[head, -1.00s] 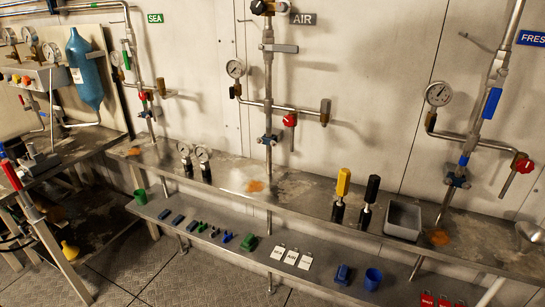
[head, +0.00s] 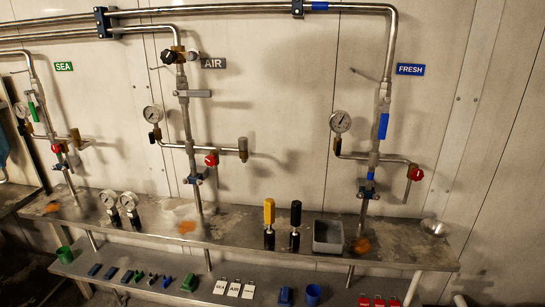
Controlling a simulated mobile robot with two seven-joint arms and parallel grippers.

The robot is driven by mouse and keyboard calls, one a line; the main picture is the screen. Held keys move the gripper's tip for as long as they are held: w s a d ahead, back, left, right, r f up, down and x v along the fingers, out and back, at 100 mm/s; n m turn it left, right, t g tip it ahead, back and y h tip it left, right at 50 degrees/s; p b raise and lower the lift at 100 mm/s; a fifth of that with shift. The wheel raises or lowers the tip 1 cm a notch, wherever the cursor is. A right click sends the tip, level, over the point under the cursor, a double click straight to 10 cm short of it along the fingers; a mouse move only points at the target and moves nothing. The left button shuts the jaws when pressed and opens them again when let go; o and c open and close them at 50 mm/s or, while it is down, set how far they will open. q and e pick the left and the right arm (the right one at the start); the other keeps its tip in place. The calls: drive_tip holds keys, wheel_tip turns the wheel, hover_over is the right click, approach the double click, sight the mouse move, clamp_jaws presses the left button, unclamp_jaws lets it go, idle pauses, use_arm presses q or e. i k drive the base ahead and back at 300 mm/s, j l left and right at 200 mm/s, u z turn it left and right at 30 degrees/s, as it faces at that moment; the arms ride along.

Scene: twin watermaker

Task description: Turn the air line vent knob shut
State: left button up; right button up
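The air line (head: 187,130) is a steel vertical pipe beside the grey AIR label (head: 213,63), left of centre in the head view. Neither of my grippers is in view.
A steel shelf (head: 160,228) runs below the lines, holding loose gauges (head: 119,202), a yellow-handled tool (head: 269,222), a black-handled tool (head: 295,225) and a grey bin (head: 328,236). A lower shelf (head: 195,283) holds small parts and tags. The fresh line (head: 380,130) stands right.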

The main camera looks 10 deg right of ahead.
sight(210, 160)
drive_tip(key=i+j+z, duration=0.1)
drive_tip(key=z, duration=0.3)
drive_tip(key=j+z, duration=0.15)
drive_tip(key=z, duration=0.3)
drive_tip(key=i+j+z, duration=0.1)
drive_tip(key=z, duration=0.3)
drive_tip(key=j+z, duration=0.7)
drive_tip(key=j, duration=0.2)
drive_tip(key=j+z, duration=0.2)
drive_tip(key=j, duration=0.25)
drive_tip(key=k+j+z, duration=0.25)
drive_tip(key=j, duration=0.2)
drive_tip(key=k+j, duration=0.1)
drive_tip(key=j, duration=0.35)
drive_tip(key=j+z, duration=0.1)
drive_tip(key=j, duration=0.35)
drive_tip(key=k, duration=0.05)
